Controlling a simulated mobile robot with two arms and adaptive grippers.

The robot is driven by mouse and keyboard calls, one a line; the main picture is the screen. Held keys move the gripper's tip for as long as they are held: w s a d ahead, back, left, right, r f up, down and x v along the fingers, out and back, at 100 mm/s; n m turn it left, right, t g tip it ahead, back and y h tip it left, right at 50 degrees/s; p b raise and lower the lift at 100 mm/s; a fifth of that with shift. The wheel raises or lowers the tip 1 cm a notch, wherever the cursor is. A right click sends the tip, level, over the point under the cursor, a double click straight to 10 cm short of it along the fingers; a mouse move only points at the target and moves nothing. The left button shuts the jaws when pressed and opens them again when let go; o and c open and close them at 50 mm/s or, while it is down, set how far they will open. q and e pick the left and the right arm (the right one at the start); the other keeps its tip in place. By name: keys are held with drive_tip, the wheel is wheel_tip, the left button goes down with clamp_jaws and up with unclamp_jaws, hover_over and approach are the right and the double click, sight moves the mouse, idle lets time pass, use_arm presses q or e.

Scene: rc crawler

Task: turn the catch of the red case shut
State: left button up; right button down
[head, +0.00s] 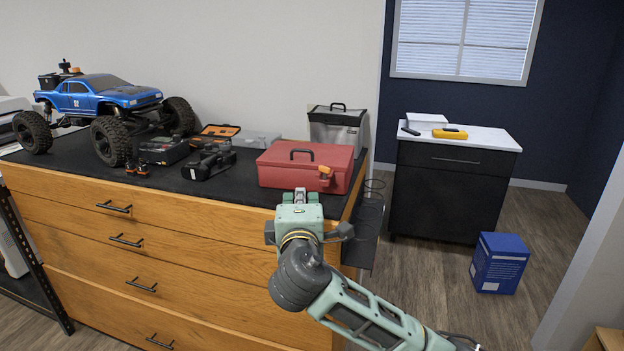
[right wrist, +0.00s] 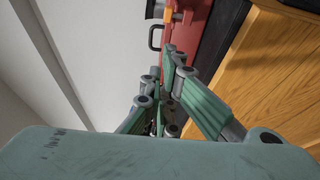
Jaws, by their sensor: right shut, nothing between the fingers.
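The red case (head: 290,173) stands with its lid down on the black top of the wooden drawer cabinet, its black handle (head: 302,153) on top. Its orange catch (head: 325,172) sits at the right part of the front, near the lid's edge; I cannot tell its exact angle. My right gripper (head: 300,193) is shut and empty, in front of the case and left of the catch. In the right wrist view the fingertips (right wrist: 173,52) point toward the red case (right wrist: 187,38), with the orange catch (right wrist: 169,15) beyond them. Whether they touch the case is unclear. My left gripper is not in view.
Left of the case on the cabinet top (head: 232,189) are dark tools and an open organizer (head: 216,131). A blue crawler truck (head: 95,95) stands farther left. A silver-black container (head: 338,128) stands behind the case. A black wire holder (head: 370,215) hangs at the cabinet's right side.

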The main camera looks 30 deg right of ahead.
sight(325, 173)
drive_tip(key=p+x, duration=0.1)
drive_tip(key=x, duration=0.2)
drive_tip(key=d+p+x, duration=0.1)
drive_tip(key=x, duration=0.3)
drive_tip(key=s+d+p+x, duration=0.1)
drive_tip(key=x, duration=0.3)
drive_tip(key=shift+r, duration=0.15)
drive_tip(key=shift+d, duration=0.35)
drive_tip(key=shift+w+d, duration=0.1)
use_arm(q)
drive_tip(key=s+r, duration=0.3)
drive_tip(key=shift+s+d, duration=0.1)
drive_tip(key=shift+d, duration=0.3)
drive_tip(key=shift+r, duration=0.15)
use_arm(e)
drive_tip(key=shift+d+y, duration=0.2)
drive_tip(key=shift+y, duration=0.2)
